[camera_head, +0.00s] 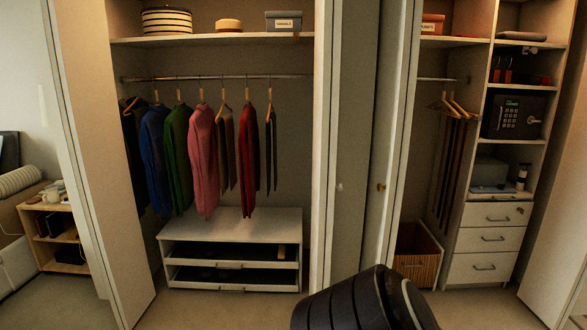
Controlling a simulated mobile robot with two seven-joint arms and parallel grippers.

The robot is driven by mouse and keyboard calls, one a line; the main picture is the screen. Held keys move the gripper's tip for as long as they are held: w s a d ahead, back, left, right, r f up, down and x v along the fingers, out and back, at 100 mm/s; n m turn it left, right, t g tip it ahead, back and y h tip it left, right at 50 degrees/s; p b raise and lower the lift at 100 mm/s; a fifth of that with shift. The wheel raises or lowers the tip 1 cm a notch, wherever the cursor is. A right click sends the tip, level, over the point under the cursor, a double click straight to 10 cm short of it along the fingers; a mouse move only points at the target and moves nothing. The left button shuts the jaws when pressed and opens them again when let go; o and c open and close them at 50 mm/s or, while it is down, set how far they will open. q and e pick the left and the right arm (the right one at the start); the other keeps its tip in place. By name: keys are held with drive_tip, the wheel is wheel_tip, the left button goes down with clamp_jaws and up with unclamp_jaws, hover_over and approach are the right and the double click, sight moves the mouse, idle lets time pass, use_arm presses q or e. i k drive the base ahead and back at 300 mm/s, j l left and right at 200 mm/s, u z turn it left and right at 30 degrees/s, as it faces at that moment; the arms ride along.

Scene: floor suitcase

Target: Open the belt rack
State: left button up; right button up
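No part in view is clearly marked as the belt rack. A low white unit (230,224) with two dark slots or trays stands under the hanging clothes on the left side of the closet. Its upper dark tray (225,250) and lower dark tray (225,275) have pale front edges. I cannot tell what lies in them. Long dark strips (452,170), perhaps belts or trousers, hang from wooden hangers in the right section. Neither of my grippers is in view. A dark rounded part at the bottom looks like my own arm and hides some floor.
Folding doors (352,150) stand between the two closet sections. Several garments (202,150) hang on the left rail. White drawers (487,240) are shut below a safe (513,115) at right. A wicker basket (415,268) stands beside them. Floor before the low unit is clear.

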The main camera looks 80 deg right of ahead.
sight(473, 116)
drive_tip(key=z, duration=3.6)
drive_tip(key=u, duration=1.3)
drive_tip(key=z, duration=1.05)
